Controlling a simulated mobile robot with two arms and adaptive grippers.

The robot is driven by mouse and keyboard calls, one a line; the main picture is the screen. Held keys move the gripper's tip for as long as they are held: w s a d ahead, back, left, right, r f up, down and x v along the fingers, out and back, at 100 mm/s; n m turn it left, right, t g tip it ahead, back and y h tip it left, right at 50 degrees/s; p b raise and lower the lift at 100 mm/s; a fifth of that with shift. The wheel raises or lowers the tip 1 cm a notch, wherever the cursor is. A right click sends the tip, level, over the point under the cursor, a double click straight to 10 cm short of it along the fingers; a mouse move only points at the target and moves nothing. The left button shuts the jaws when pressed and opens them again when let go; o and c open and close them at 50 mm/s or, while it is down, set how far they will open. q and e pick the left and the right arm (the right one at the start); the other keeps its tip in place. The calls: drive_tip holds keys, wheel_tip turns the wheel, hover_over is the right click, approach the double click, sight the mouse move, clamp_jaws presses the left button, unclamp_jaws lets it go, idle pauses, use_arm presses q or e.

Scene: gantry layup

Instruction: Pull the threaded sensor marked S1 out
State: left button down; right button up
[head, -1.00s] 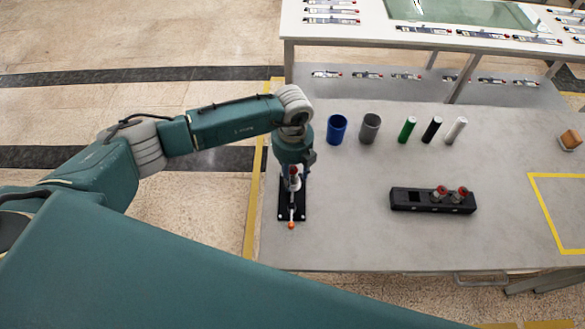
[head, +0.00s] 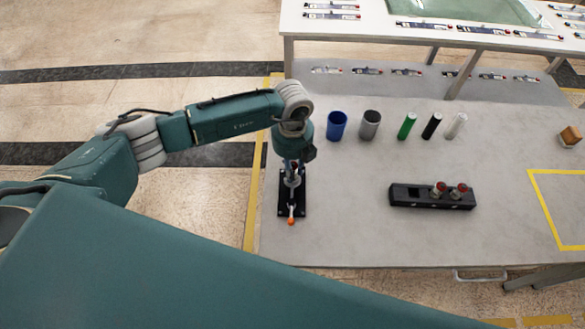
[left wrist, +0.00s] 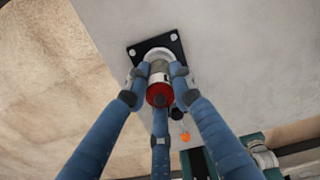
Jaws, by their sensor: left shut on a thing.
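The sensor (left wrist: 159,88), a grey cylinder with a red cap, sits between the three blue fingers of my left gripper (left wrist: 160,82) in the left wrist view. The gripper is shut on it. No S1 marking is legible. Behind it is a black mounting plate (left wrist: 172,44) with a pale ring. In the head view my left gripper (head: 292,172) points down over this plate (head: 284,208), which has an orange-tipped lever (head: 291,220). The sensor is mostly hidden there. I cannot tell whether its lower end is still in the mount. My right gripper is not in view.
A black rack (head: 400,197) to the right holds two red-capped parts and has an empty square slot. Blue (head: 337,126) and grey (head: 370,124) cups and green, black and white cylinders stand behind. A yellow-lined area marks the right.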

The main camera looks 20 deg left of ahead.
sight(293, 163)
use_arm(q)
drive_tip(key=shift+r+p, duration=0.85)
drive_tip(key=shift+r, duration=0.55)
drive_tip(key=shift+r, duration=0.1)
drive_tip(key=shift+r+p, duration=1.2)
drive_tip(key=shift+r, duration=0.55)
